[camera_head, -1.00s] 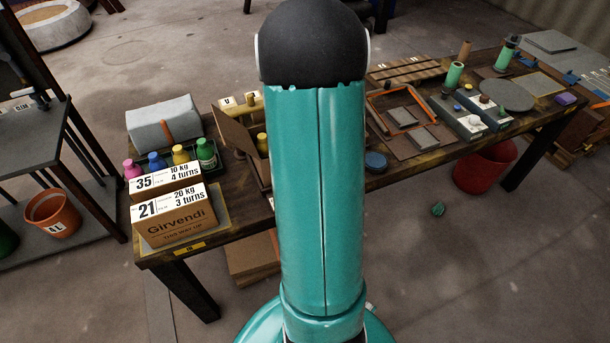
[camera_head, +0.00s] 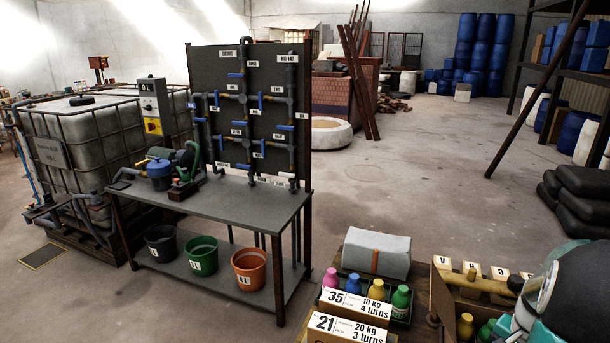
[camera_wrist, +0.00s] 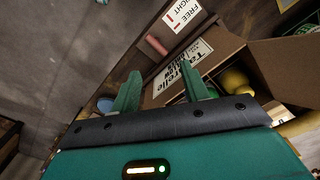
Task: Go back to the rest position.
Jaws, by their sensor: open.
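My gripper (camera_wrist: 163,90) shows in the wrist view with its two green fingers apart and nothing between them. An open cardboard box (camera_wrist: 225,62) lies just beyond the fingers, with yellow and green bottles (camera_wrist: 235,82) in it. I cannot tell whether the fingers touch the box. In the head view part of my arm fills the lower right corner, and the gripper itself is out of that view.
Labelled cartons (camera_head: 345,328) and coloured bottles (camera_head: 376,289) stand on the bench near a grey cloth-like bundle (camera_head: 376,252). A pipe-panel table (camera_head: 215,200) with buckets (camera_head: 249,268) below stands left. Floor (camera_head: 420,150) behind is clear.

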